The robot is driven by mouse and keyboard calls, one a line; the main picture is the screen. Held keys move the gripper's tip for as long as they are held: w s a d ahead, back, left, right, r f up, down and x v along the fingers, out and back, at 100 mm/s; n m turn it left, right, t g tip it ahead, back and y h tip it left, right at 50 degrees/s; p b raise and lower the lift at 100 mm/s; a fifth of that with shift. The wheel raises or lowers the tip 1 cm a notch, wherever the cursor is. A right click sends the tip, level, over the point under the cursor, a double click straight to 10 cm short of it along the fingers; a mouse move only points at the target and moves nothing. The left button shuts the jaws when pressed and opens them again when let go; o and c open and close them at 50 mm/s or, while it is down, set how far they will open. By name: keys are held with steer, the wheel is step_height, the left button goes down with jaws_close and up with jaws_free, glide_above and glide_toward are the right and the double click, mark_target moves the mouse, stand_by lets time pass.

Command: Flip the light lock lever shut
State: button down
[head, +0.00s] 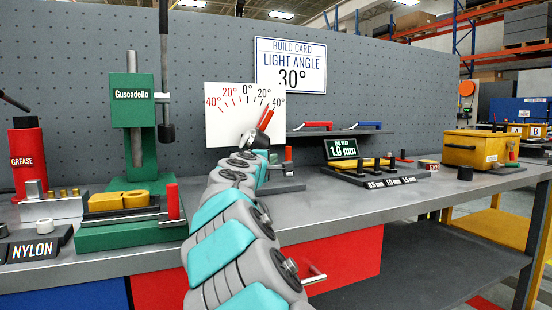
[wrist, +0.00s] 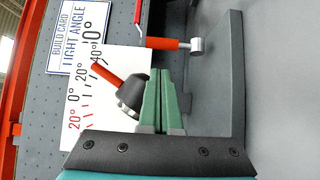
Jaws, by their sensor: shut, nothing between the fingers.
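The light is a dark lamp head with a red pointer (head: 266,118), tilted right in front of a white angle dial (head: 224,128). Its pointer lies between the 20° and 40° marks on the right. In the wrist view the lamp head (wrist: 131,97) is left of my gripper. A red lever with a silver pivot (wrist: 165,43) shows above the fingertips there. In the head view this red lever (head: 289,154) stands upright at the right of the lamp. My gripper (wrist: 160,78) is shut and empty, apart from the lever. My arm hides most of the lamp's base in the head view.
The build card (head: 290,65) reads light angle 30°. A green press (head: 134,100) stands left on the bench. A display reading 1.0 mm (head: 342,149) and a yellow box (head: 474,148) are to the right. The front right bench top is clear.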

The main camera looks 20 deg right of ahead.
mark_target(287, 156)
steer(key=p+x, duration=0.1)
steer(key=x, duration=0.6)
steer(key=shift+w+d+f, duration=0.1)
steer(key=shift+w+d, duration=0.35)
steer(key=shift+w, duration=0.15)
steer(key=shift+w+d+p, duration=0.3)
steer(key=shift+w+d, duration=0.05)
steer(key=shift+s+b, duration=0.55)
steer(key=shift+s+f+b, duration=0.15)
steer(key=shift+s+b, duration=0.6)
steer(key=shift+s, duration=0.1)
steer(key=shift+s+d+f+b, duration=0.1)
steer(key=shift+s+f+b, duration=0.35)
steer(key=shift+s+b, duration=0.25)
steer(key=shift+s+d+f+b, duration=0.1)
steer(key=shift+s+f+b, duration=0.4)
steer(key=shift+b, duration=0.2)
steer(key=shift+s+a+f+b, duration=0.1)
steer(key=shift+s+f+b, duration=0.35)
steer(key=shift+f+b, duration=0.2)
